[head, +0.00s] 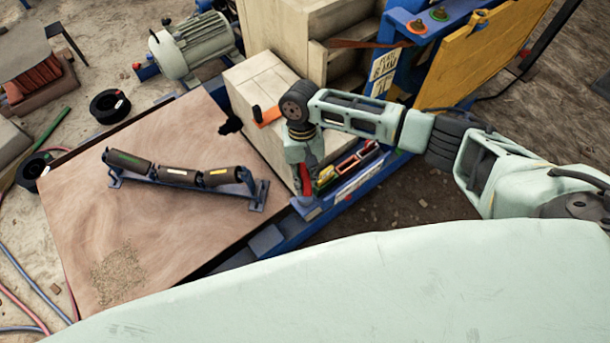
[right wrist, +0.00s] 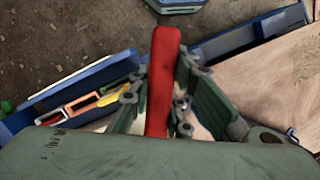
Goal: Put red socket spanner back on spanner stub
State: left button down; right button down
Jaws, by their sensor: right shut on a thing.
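The red socket spanner (right wrist: 166,62) runs up between the fingers of my right gripper (right wrist: 158,105) in the right wrist view. The gripper is shut on it. In the head view the right gripper (head: 306,168) points down beside the blue frame edge, and a short red length of the spanner (head: 305,182) shows below it. The spanner's lower end is hard to make out. I cannot pick out the spanner stub for certain. My left gripper is not in view.
A blue tray with coloured compartments (head: 350,168) lies just right of the gripper. A wooden board (head: 150,225) on the left bears a roller bracket (head: 180,176). Pale blocks (head: 265,85) and a blue frame with a yellow panel (head: 470,60) stand behind.

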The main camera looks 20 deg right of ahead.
jog(key=shift+f+b, duration=0.45)
jog(key=shift+f, duration=0.55)
jog(key=c, duration=1.5)
grip_release()
jog(key=shift+c, duration=0.2)
jog(key=shift+f, duration=0.1)
